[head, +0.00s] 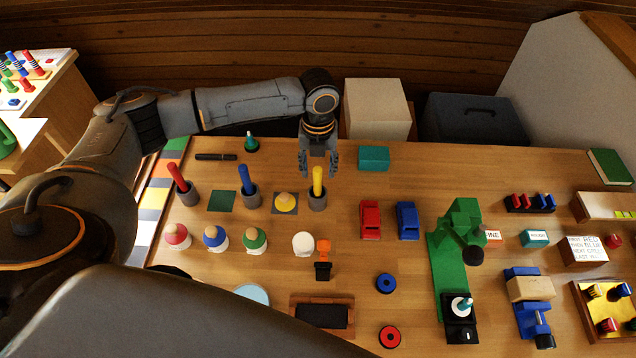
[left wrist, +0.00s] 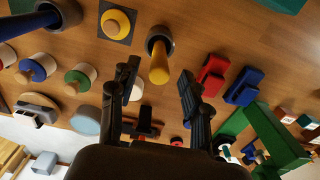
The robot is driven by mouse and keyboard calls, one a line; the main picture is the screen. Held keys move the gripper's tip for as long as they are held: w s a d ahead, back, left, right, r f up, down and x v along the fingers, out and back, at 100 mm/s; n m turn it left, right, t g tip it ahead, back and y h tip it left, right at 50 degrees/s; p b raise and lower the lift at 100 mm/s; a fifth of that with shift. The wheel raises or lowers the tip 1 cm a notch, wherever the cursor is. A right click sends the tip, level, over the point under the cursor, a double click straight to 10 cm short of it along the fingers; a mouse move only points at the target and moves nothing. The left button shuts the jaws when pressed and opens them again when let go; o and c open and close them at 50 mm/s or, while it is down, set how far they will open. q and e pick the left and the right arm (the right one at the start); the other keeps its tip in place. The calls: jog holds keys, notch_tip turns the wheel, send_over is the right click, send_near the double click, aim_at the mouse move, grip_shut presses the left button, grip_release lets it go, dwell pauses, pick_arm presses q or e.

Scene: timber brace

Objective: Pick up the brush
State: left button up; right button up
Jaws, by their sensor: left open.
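My left gripper (head: 319,170) is open and empty, with its fingers pointing down above the back of the table, just behind a yellow stick in a grey cup (head: 317,200). In the left wrist view the yellow stick (left wrist: 159,66) shows beyond and between the two fingers (left wrist: 157,88). No thing is plainly a brush. A small piece with an orange top and a black block (head: 323,258) stands in front of the yellow stick's cup and may be it, but I cannot tell. My right gripper is not in view.
A red stick (head: 177,177) and a blue stick (head: 246,180) stand in cups to the left. A teal box (head: 374,157) is close right of the gripper. Red (head: 370,220) and blue (head: 407,221) blocks and a green stand (head: 447,262) are further right. A black-centred tray (head: 322,315) lies in front.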

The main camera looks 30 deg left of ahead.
aim_at(318, 183)
pick_arm(q)
jog(key=shift+w+f, duration=0.15)
jog(key=shift+f, duration=0.6)
jog(key=shift+f+p, duration=0.3)
notch_tip(318, 183, down, 4)
jog(key=shift+a+r+p, duration=0.1)
jog(key=shift+r+p, duration=0.1)
jog(key=shift+p, duration=0.4)
jog(key=shift+f, duration=0.5)
grip_shut()
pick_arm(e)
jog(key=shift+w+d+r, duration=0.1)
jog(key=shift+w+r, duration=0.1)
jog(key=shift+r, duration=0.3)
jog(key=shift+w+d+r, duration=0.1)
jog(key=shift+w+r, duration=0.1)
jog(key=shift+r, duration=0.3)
